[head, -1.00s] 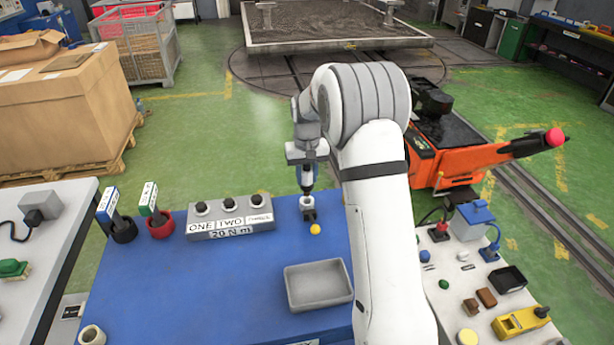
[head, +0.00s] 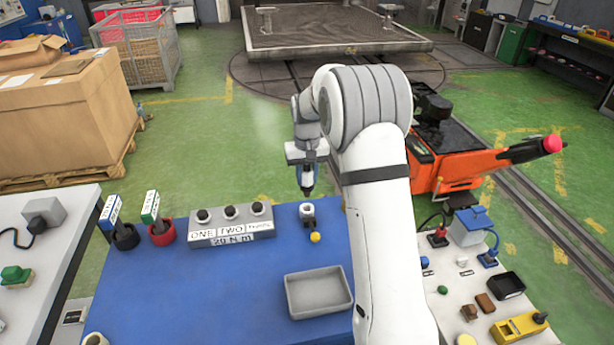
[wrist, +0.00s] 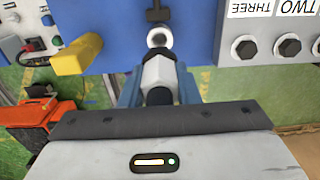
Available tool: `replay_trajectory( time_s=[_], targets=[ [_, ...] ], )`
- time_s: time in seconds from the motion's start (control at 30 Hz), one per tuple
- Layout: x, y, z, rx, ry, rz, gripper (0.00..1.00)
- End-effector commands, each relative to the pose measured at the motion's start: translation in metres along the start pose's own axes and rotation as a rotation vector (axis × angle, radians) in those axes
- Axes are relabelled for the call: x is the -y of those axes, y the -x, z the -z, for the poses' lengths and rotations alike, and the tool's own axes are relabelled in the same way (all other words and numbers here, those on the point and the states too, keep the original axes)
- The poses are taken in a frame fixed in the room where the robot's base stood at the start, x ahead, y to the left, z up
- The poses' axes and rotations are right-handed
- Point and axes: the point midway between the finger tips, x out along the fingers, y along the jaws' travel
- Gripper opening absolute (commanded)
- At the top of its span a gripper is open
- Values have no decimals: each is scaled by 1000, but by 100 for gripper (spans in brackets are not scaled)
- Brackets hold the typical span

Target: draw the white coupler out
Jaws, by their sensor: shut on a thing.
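My gripper (head: 307,184) points down over the back right part of the blue bench, just above a pale round socket (head: 307,208). In the wrist view the fingers are shut on the white coupler (wrist: 159,71), a faceted white piece with a black part at its near end. The open ring of the socket (wrist: 158,36) shows just beyond the coupler. In the head view a small gap shows between the gripper's dark tip and the socket. A lever with a yellow knob (head: 315,238) stands in front of the socket. My arm hides part of the bench.
A grey block with several black knobs (head: 231,226) stands left of the socket. A grey tray (head: 319,291) lies in front. In the wrist view a yellow block (wrist: 78,55) stands close on the left. An orange machine (head: 452,165) is beyond the bench.

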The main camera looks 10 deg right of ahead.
Motion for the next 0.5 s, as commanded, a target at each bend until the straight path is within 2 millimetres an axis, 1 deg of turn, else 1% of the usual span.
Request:
replay_trajectory(
  time_s=[0.03,0.1,0.4,0.5],
  targets=[
    [0,8,0,-2,0,0,2],
    [0,14,0,-2,0,0,2],
    [0,38,0,-3,0,0,2],
    [0,44,0,-2,0,0,2]
  ],
)
